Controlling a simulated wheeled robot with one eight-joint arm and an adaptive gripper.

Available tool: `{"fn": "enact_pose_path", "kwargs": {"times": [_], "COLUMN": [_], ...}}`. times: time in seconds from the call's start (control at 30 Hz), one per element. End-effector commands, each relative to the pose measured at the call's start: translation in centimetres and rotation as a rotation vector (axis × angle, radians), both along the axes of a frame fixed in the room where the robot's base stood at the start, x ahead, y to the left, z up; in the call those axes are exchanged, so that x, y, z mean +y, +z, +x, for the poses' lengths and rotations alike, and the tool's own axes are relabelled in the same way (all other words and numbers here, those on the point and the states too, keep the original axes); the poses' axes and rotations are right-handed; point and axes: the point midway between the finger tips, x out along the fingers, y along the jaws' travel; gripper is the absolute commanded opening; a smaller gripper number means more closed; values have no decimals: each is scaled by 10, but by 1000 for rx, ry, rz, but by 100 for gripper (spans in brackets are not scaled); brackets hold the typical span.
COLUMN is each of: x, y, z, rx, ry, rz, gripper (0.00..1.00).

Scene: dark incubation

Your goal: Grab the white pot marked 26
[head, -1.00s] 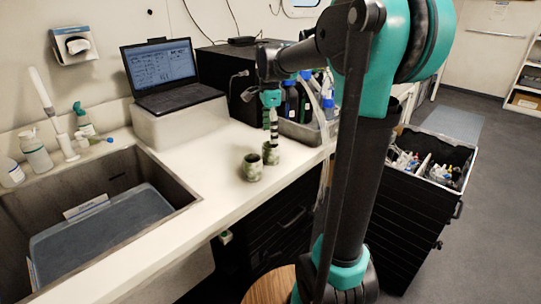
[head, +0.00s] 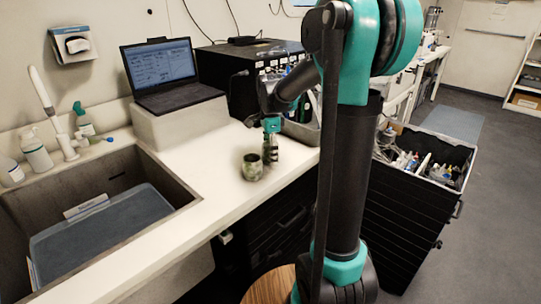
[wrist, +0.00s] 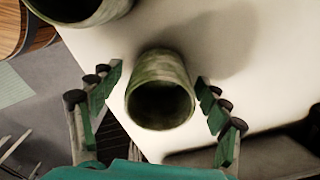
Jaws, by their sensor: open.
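Two mottled green-and-pale pots are on the white counter; no number 26 is readable on either, and neither is plainly white. In the wrist view one pot (wrist: 160,92) is between the two fingers of my gripper (wrist: 160,86), with a narrow gap on each side. The gripper is open. The other pot (wrist: 82,8) is at the top left, cut off by the frame edge. In the head view one pot (head: 252,168) stands upright just left of my gripper (head: 270,156). The pot at the gripper is largely hidden there by the fingers.
The white counter (head: 205,160) is clear left of the pots. A laptop (head: 165,75) on a white block, a sink (head: 165,180) and a grey tray (head: 302,132) are around it. The counter's front edge is close to the pots.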

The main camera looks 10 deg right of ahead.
Motion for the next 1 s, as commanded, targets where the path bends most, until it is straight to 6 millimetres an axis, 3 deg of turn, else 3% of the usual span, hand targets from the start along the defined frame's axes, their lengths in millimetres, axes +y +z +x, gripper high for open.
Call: {"fn": "enact_pose_path", "kwargs": {"times": [0.07,0.5,0.83,1.0], "x": [0,0,0,0], "y": [0,0,3,18], "z": [0,0,0,0], "rx": [0,0,0,0], "ry": [0,0,0,0], "rz": [0,0,0,0], "gripper": [75,21,21,21]}}
